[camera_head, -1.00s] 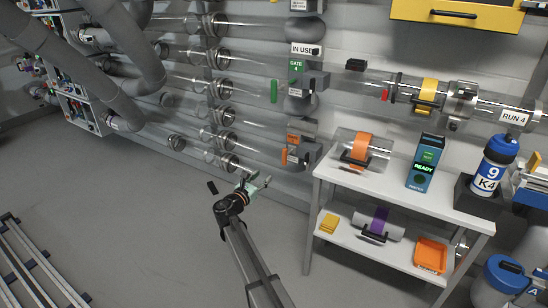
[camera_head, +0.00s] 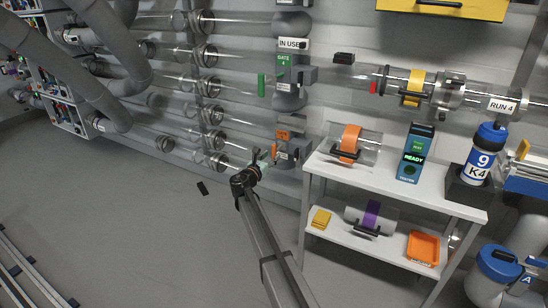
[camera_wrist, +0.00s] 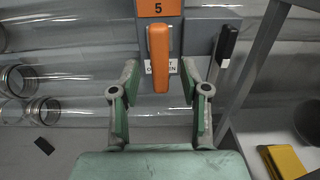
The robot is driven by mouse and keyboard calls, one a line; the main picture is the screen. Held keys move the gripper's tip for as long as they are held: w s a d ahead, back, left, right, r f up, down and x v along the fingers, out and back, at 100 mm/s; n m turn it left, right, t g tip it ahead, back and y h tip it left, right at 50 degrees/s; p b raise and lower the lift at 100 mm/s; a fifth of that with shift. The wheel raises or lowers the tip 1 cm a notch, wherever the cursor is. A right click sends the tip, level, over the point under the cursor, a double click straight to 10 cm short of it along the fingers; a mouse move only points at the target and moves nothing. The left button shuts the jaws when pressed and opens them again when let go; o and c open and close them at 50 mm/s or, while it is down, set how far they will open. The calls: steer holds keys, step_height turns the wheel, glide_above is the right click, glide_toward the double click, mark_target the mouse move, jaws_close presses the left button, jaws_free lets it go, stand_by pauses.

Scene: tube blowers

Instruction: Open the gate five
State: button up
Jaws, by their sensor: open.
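Gate five is a grey housing with an orange plate marked 5 (camera_wrist: 160,8) and an orange handle (camera_wrist: 159,58) that hangs straight down. In the head view the orange handle (camera_head: 274,150) shows low on the pipe wall, under the orange plate (camera_head: 284,134). A white label, partly covered by the handle, sits behind it. My gripper (camera_wrist: 158,80) is open, with one green-padded finger on each side of the handle's lower end. I cannot tell whether either finger touches it. In the head view my gripper (camera_head: 262,162) is at the gate, small and partly hidden by my arm.
Gate 4 with its green handle (camera_head: 261,85) is above. A white bench (camera_head: 420,190) stands close on the right, holding an orange-banded tube (camera_head: 349,140) and a tester (camera_head: 415,153). A yellow pad (camera_wrist: 284,162) lies at lower right.

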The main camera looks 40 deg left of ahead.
mark_target(273, 154)
steer(key=shift+b+x, duration=0.3)
steer(key=shift+x, duration=1.45)
steer(key=shift+s, duration=0.1)
jaws_close()
